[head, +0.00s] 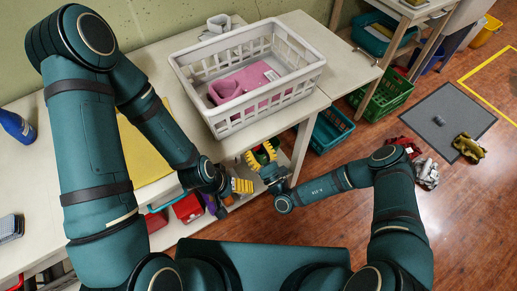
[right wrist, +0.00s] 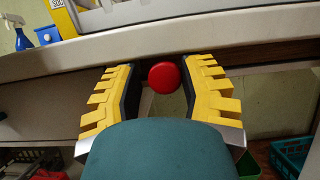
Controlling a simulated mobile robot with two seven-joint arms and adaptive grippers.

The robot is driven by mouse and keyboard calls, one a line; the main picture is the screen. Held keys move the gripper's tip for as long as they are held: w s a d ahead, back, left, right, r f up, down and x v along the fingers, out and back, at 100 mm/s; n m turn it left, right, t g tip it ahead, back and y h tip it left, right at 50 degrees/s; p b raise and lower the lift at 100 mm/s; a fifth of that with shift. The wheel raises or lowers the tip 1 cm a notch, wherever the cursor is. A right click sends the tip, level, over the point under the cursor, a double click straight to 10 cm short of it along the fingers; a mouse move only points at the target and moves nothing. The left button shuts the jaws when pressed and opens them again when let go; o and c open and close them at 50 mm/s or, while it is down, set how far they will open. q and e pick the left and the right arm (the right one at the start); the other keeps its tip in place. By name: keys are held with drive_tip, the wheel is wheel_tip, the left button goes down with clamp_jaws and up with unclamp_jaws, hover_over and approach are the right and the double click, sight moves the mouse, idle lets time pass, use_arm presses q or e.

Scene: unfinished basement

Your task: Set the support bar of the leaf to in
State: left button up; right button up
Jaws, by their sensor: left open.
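A red round knob (right wrist: 164,78) shows in the right wrist view just under the pale tabletop edge (right wrist: 230,52), at a dark gap in the rail below it. It looks like the end of the support bar; the bar behind it is hidden. My right gripper (right wrist: 162,92) is open, its yellow fingers on either side of the knob; I cannot tell whether they touch it. In the head view the right gripper (head: 262,154) is at the table's front edge below the basket. My left gripper (head: 241,186) is open and empty, lower and to its left. The tabletop (head: 345,72) lies level.
A white basket (head: 240,45) with a pink item stands on the tabletop near the front edge. Red bins (head: 187,208) sit under the table. A teal crate (head: 331,129) and green crate (head: 385,94) are to the right. A grey mat (head: 440,119) and gloves (head: 468,148) lie on the floor.

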drive_tip(key=shift+o, duration=1.1)
drive_tip(key=shift+a, duration=0.15)
drive_tip(key=shift+f, duration=0.1)
drive_tip(key=shift+s+d+f, duration=0.1)
drive_tip(key=shift+s+d, duration=0.05)
drive_tip(key=shift+d, duration=0.05)
drive_tip(key=v, duration=1.1)
drive_tip(key=shift+s+d, duration=0.15)
drive_tip(key=shift+s, duration=0.15)
